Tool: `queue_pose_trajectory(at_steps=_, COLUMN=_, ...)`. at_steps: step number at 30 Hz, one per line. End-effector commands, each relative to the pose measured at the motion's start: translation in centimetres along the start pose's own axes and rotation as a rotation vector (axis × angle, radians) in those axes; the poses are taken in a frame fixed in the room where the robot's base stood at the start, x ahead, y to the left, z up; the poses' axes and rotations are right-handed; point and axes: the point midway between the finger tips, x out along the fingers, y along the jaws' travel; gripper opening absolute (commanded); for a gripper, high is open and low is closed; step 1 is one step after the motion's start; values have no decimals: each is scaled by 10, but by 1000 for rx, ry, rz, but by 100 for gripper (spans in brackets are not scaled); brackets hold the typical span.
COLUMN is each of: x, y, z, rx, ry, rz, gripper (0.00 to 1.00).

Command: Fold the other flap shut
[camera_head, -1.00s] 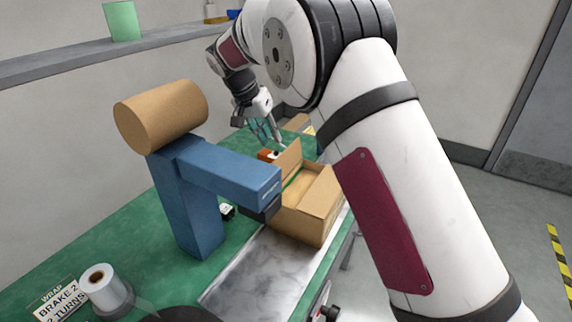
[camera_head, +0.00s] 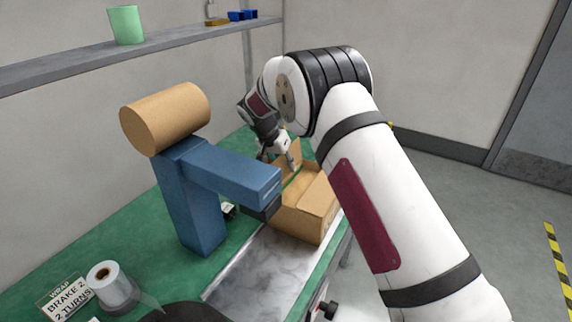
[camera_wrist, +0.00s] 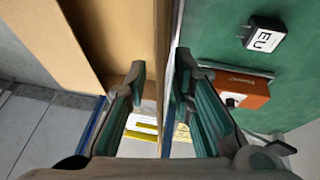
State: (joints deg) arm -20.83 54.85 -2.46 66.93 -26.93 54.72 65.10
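The cardboard box (camera_head: 313,219) stands at the far end of the metal strip, under the tip of the blue arm. One flap (camera_head: 290,156) stands up at its back left; the box top is partly hidden by my arm. My gripper (camera_head: 287,160) is down at this upright flap. In the wrist view, my gripper (camera_wrist: 160,68) has its fingers apart, with a thin upright cardboard edge (camera_wrist: 164,30) running between them. I cannot tell whether either finger touches it. A broad cardboard panel (camera_wrist: 118,28) lies to the left.
A blue post with an overhanging arm (camera_head: 195,200) and a brown roll (camera_head: 165,117) stands left of the box. An orange box (camera_wrist: 240,91) and a black EU plug (camera_wrist: 263,38) lie on the green bench (camera_wrist: 292,68). A film roll (camera_head: 110,285) sits front left.

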Motion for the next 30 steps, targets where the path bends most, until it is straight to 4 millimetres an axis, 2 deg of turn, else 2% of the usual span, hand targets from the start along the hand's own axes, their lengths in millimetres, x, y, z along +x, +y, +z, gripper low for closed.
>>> queue_pose_trajectory(at_steps=8, x=2, y=0, z=0, rx=0, ry=0, rz=0, gripper=22)
queue_pose_trajectory(at_steps=12, x=2, y=0, z=0, rx=0, ry=0, rz=0, gripper=0)
queue_pose_trajectory(at_steps=23, x=1, y=1, z=0, rx=3, ry=0, rz=-7, gripper=0)
queue_pose_trajectory(at_steps=30, x=0, y=6, z=0, rx=33, ry=-1, rz=-75, gripper=0)
